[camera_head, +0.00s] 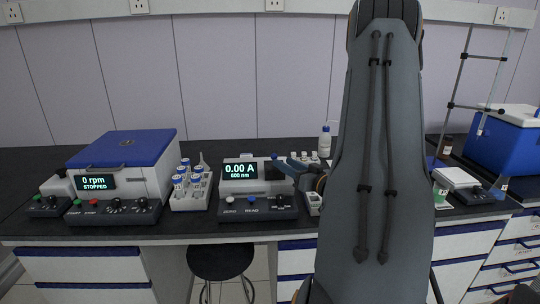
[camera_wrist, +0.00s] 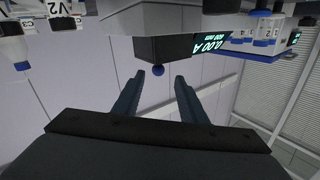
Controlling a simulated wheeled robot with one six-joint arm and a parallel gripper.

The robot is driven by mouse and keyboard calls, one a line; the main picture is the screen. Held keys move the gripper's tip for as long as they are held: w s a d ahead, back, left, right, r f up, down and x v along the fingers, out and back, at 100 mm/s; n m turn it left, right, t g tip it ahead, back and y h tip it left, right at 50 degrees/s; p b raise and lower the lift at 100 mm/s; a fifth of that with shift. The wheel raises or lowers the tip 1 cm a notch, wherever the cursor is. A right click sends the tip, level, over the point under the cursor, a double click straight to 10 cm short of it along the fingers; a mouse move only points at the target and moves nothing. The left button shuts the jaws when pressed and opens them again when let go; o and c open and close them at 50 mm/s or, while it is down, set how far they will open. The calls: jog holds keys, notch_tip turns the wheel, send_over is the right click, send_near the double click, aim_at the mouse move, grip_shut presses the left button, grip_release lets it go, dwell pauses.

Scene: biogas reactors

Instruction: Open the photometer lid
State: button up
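The photometer (camera_head: 232,188) stands on the dark bench, its display reading 0.00 A, 600 nm. In the wrist view, which is upside down, the photometer (camera_wrist: 150,18) shows its dark lid part (camera_wrist: 165,48) with a small round blue knob (camera_wrist: 158,70). My gripper (camera_wrist: 158,80) is open, with one dark blue finger on each side of the knob's line. The knob appears near the fingertips; I cannot tell whether they touch it. In the head view my gripper (camera_head: 277,160) is at the photometer's right side, and my arm hides part of the bench. The lid looks shut.
A centrifuge (camera_head: 125,165) with a blue lid shows 0 rpm, STOPPED, at the left. A rack of blue-capped vials (camera_head: 190,190) stands between it and the photometer. A white bottle (camera_head: 325,142) is behind my gripper. A blue cooler box (camera_head: 505,145) is at the right.

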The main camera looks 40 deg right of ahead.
aim_at(276, 157)
jog(key=shift+w+d+p, duration=0.15)
jog(key=shift+w+p, duration=0.85)
jog(key=shift+w, duration=2.75)
grip_shut()
